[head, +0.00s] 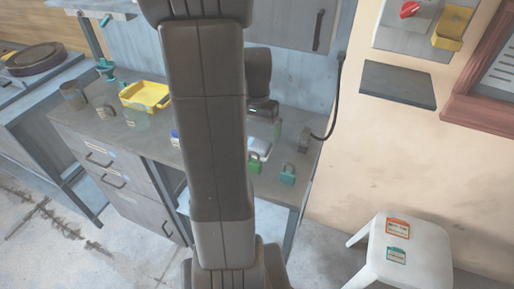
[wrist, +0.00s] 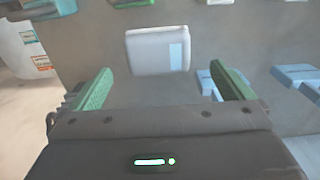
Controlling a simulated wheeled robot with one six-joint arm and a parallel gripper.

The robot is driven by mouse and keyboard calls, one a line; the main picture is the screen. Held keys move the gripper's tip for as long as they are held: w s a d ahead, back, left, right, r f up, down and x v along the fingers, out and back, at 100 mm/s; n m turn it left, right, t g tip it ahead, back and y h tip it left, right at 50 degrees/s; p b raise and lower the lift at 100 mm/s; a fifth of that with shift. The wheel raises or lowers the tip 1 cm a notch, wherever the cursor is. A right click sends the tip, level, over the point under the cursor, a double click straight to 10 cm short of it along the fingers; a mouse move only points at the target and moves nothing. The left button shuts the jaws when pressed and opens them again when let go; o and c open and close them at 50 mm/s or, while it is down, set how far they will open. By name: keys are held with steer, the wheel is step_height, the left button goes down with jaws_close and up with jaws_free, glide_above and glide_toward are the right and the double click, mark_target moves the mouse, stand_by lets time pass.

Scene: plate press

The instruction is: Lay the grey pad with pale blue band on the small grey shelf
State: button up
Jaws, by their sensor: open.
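The grey pad (wrist: 150,52) with its pale blue band (wrist: 176,56) lies flat on the grey workbench in the wrist view. In the head view the pad (head: 259,147) shows partly behind my arm. My gripper (wrist: 160,69) is open, its green fingers spread to either side of the pad's near edge. Nothing is held between them.
A green padlock (head: 254,163) and a teal padlock (head: 287,174) stand near the bench's front edge. A yellow tray (head: 146,96) is farther left on the workbench (head: 160,125). A red-knobbed panel (head: 410,10) is above the shelf. A white stool (head: 405,240) stands below.

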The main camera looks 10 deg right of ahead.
mark_target(257, 143)
steer(key=f, duration=0.5)
steer(key=shift+s+f, duration=0.1)
steer(key=shift+s, duration=0.1)
steer(key=shift+c, duration=0.2)
steer(key=c, duration=1)
steer(key=shift+c, duration=0.2)
